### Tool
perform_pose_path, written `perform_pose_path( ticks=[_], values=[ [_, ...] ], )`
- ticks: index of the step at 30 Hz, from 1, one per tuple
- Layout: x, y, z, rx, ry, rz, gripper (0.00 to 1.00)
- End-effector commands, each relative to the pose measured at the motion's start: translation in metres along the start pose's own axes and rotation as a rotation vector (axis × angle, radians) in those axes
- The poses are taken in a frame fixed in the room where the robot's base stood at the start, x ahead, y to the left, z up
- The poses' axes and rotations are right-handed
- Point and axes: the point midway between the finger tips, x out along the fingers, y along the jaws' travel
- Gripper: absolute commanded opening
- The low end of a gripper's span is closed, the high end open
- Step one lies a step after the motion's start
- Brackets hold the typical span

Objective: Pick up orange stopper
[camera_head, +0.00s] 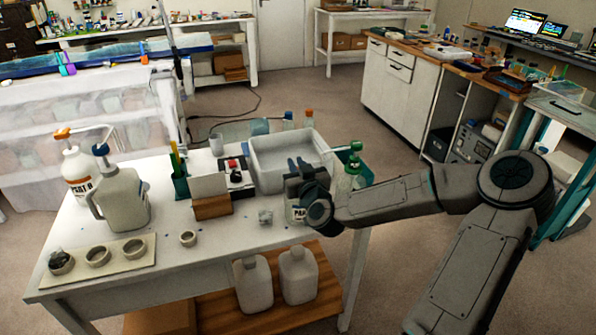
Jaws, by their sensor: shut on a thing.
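No loose orange stopper can be made out. My gripper (299,166) is at the table's right side, by the front right corner of the bin. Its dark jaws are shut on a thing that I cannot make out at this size. A white labelled container (297,213) shows just below the jaws, partly hidden by my wrist.
The white bin (268,178) and a green-capped bottle (352,170) stand close to my gripper. A grey jug (122,200), a tray with rings (138,258), a wooden block (212,207) and a small clear cup (265,217) share the table. The front middle is mostly clear.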

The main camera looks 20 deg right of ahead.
Motion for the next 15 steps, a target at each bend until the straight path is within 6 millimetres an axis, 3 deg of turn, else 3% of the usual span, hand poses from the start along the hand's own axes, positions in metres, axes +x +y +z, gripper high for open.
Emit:
perform_pose_path(
  ticks=[8,15],
  values=[
    [0.000,0.000,-0.014,-0.003,0.001,0.000,0.00],
    [0.000,0.000,-0.043,-0.006,0.003,0.002,0.00]
  ],
)
